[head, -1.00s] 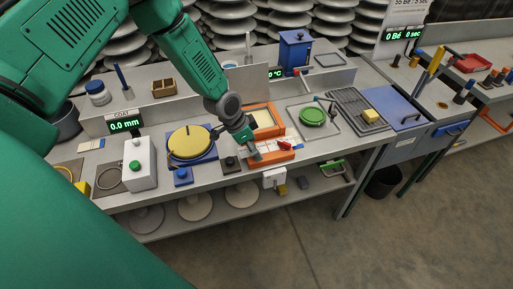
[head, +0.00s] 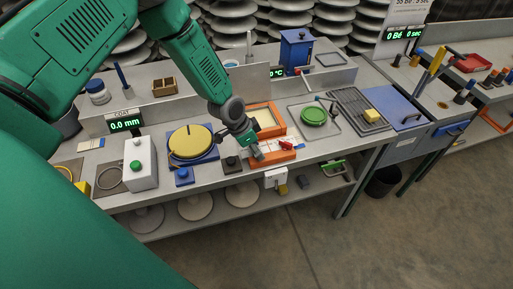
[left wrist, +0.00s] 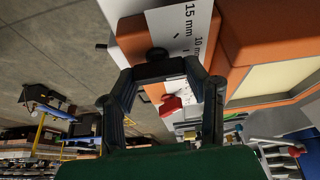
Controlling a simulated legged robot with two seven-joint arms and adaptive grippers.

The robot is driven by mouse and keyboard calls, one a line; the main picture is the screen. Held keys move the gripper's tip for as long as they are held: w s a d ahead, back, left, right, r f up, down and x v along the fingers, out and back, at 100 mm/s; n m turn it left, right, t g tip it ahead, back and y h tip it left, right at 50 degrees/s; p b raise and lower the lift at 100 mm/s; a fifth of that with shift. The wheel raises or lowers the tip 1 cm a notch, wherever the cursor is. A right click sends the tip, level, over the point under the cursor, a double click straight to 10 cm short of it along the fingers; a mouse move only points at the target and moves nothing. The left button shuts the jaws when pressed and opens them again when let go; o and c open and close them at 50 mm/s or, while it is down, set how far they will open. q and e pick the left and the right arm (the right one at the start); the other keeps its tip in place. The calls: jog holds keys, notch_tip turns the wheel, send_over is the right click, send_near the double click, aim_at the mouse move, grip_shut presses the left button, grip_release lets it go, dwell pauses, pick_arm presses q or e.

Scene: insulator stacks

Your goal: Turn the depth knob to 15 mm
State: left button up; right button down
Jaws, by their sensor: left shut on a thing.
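The depth knob (left wrist: 157,54) shows in the left wrist view as a small dark round end at the fingertips. My left gripper (left wrist: 160,70) is shut on it; its fingers hide most of the knob. Beside it a white scale plate (left wrist: 180,22) carries the marks "15 mm" and "10 mm". A red piece (left wrist: 170,104) lies behind the fingers, and I cannot tell which mark it points at. In the head view my left gripper (head: 257,153) is at the front of the orange unit (head: 287,155), left of the red piece (head: 286,146). My right gripper is not in view.
A display (head: 125,124) marked "COAT" reads 0.0 mm. A yellow disc (head: 190,142) on a blue base and a dark block (head: 232,163) stand left of the gripper. A green dish (head: 313,116) is to the right. A shelf with round discs (head: 196,207) runs below.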

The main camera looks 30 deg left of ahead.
pick_arm(q)
jog(key=n+y, duration=0.1)
jog(key=n, duration=0.2)
jog(key=shift+s+t, duration=0.1)
jog(key=shift+t, duration=0.2)
jog(key=n+y, duration=0.2)
jog(key=n, duration=0.3)
jog(key=shift+s+f+n, duration=0.1)
jog(key=shift+n, duration=0.2)
jog(key=o, duration=1.1)
jog(key=shift+o, duration=0.2)
